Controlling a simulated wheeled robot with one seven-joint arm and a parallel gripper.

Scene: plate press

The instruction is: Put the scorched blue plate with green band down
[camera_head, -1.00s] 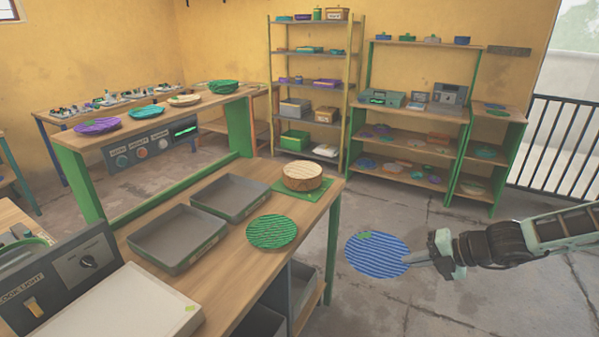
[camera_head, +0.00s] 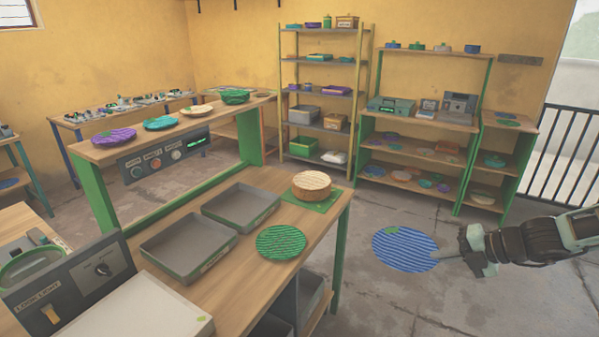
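The blue plate (camera_head: 405,250) is striped, with a green patch on its upper left edge; I cannot make out scorch marks. My gripper (camera_head: 464,254) is shut on its right edge and holds it out over the open floor, to the right of the wooden workbench (camera_head: 215,297). Two grey trays, a nearer one (camera_head: 188,247) and a farther one (camera_head: 241,207), stand on the bench. A green ribbed plate (camera_head: 281,242) lies to their right on the bare wood.
A round wooden block (camera_head: 312,186) sits on a green mat (camera_head: 325,205) at the bench's far corner. A raised shelf (camera_head: 180,130) carries several plates and a bowl. A grey control box (camera_head: 75,283) stands at front left. Shelving (camera_head: 430,155) lines the back wall.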

